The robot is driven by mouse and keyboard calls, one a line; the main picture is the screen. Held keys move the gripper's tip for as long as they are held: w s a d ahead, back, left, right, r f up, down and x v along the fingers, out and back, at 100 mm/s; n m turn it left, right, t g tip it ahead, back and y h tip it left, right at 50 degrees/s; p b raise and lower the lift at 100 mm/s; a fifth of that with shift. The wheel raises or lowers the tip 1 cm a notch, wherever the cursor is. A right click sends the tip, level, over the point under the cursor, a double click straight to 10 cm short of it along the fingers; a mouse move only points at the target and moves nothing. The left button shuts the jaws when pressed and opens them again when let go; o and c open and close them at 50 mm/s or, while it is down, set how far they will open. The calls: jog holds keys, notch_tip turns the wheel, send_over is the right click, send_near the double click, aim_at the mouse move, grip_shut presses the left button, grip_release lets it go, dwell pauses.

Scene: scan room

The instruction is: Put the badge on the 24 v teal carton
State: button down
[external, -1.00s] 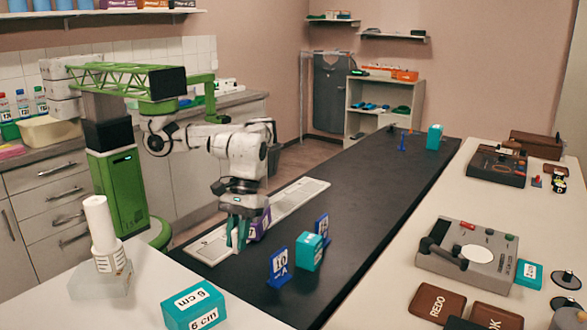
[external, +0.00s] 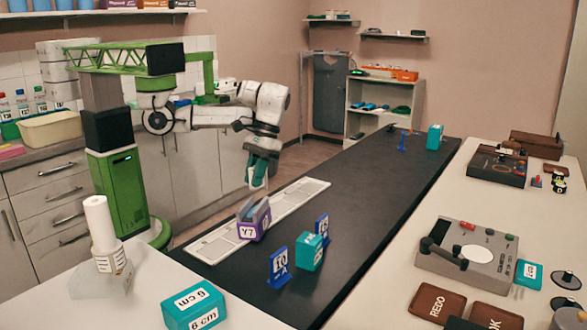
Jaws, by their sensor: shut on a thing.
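My gripper (external: 257,178) hangs above the near part of the light strip along the black counter's left edge, behind and above the purple Y7 box. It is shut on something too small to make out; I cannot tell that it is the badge. A teal carton (external: 309,252) stands on the black counter between two blue upright signs. Another teal carton (external: 434,137) stands at the counter's far end. A third teal carton (external: 193,304), marked 6 cm, is on the front white table. I can read no 24 v marking on any of them.
The purple Y7 box (external: 254,224) stands at the counter's left edge, with a greyish piece at its top. Blue signs (external: 278,268) and (external: 322,228) flank the nearer teal carton. Devices (external: 466,252) fill the right table. The black counter's middle (external: 350,195) is clear.

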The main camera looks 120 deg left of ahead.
jog(key=w+a+r+n+p, duration=0.1)
jog(key=a+n, duration=0.1)
jog(key=a, duration=0.1)
send_over(304, 243)
jog(key=a, duration=0.2)
jog(key=shift+t, duration=0.4)
jog(key=f, duration=0.5)
jog(key=s+f+p, duration=0.1)
jog(key=f, duration=0.2)
jog(key=shift+f, duration=0.25)
jog(key=shift+w+f, duration=0.55)
jog(key=shift+f, duration=1.55)
jog(key=shift+f, duration=0.15)
jog(key=c, duration=1.1)
grip_release()
jog(key=shift+o, duration=0.2)
